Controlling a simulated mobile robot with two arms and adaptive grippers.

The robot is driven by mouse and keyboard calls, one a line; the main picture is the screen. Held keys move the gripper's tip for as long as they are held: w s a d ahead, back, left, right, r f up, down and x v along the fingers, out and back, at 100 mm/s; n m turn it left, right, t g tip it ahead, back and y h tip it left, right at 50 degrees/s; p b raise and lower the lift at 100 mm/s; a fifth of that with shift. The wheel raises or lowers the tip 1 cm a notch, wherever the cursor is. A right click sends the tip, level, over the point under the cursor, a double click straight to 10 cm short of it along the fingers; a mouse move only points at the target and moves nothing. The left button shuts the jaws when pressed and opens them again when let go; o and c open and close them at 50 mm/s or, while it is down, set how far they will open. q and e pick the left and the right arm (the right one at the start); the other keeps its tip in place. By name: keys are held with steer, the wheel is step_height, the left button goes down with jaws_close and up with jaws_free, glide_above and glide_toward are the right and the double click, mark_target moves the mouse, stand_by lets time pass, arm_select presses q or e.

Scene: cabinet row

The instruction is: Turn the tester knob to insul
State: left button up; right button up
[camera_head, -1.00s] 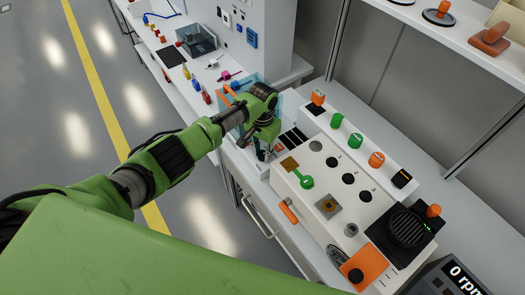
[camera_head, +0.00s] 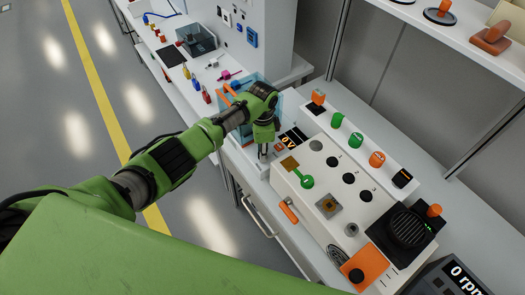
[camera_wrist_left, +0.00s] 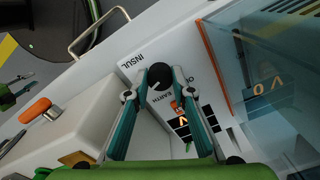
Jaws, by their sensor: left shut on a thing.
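The tester knob (camera_wrist_left: 160,76) is a round black knob with a small pale mark on a white panel in the left wrist view. The mark points to the lower left in that view. The label INSUL (camera_wrist_left: 127,59) lies to its left and EARTH (camera_wrist_left: 168,98) just below it. My left gripper (camera_wrist_left: 160,70) is shut on the knob, one teal finger on each side. In the head view my left gripper (camera_head: 263,151) points down at the tester and hides the knob. The tester's display (camera_head: 290,139) is lit with orange characters. My right gripper is not in view.
A white box with a green lever (camera_head: 306,182) and black sockets stands right beside the gripper. A clear bluish cover (camera_wrist_left: 225,70) stands close on the other side. A drawer handle (camera_head: 257,215) is on the counter front.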

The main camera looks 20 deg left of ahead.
arm_select(q)
steer(key=shift+w+r+m, duration=0.1)
steer(key=shift+m, duration=0.3)
steer(key=o, duration=1.1)
step_height(320, 180, up, 12)
stand_by(0.6)
